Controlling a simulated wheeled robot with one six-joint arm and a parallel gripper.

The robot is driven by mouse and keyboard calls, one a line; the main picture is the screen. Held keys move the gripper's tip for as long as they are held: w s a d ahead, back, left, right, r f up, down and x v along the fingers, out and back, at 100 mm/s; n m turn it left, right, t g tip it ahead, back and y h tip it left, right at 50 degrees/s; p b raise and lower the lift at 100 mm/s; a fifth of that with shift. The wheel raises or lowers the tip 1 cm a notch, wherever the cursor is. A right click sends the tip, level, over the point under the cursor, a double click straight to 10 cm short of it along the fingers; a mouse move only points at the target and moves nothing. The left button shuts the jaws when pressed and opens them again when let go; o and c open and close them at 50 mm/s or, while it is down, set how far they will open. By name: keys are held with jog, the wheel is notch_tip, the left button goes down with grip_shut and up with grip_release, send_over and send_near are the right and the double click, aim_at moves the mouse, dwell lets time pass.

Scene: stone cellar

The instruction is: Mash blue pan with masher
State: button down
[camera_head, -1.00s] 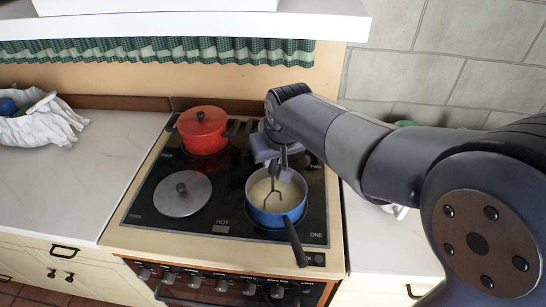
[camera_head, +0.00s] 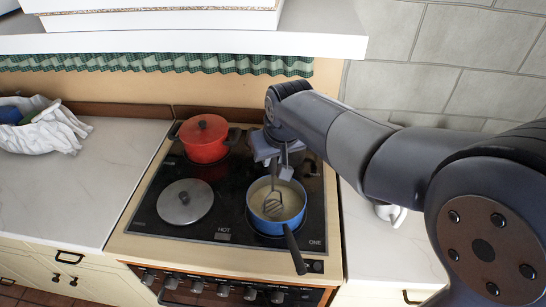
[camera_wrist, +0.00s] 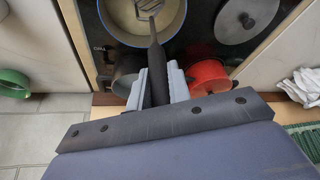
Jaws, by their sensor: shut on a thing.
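The blue pan (camera_head: 264,228) sits on the front right of the black stove top, its dark handle pointing toward the front edge. It holds a pale yellowish mass. My gripper (camera_head: 284,168) is above the pan's back rim, shut on the masher. The masher's grid head (camera_head: 274,204) is inside the pan at the pale mass; how deep it sits I cannot tell. In the wrist view, the masher's dark handle (camera_wrist: 157,65) lies between the two grey fingers (camera_wrist: 157,87), and the pan's blue rim (camera_wrist: 181,20) shows at the top.
A red lidded pot (camera_head: 204,140) stands at the back left of the stove (camera_head: 146,216). A grey lid (camera_head: 185,202) lies front left. In the wrist view a dark pot (camera_wrist: 127,72) stands near my gripper. A white cloth (camera_head: 48,134) lies on the left counter. A shelf (camera_head: 190,47) hangs above.

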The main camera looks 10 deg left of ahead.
notch_tip(320, 180, up, 6)
jog(key=p, duration=0.3)
jog(key=shift+p, duration=0.3)
jog(key=shift+f, duration=0.1)
jog(key=shift+r, duration=2.5)
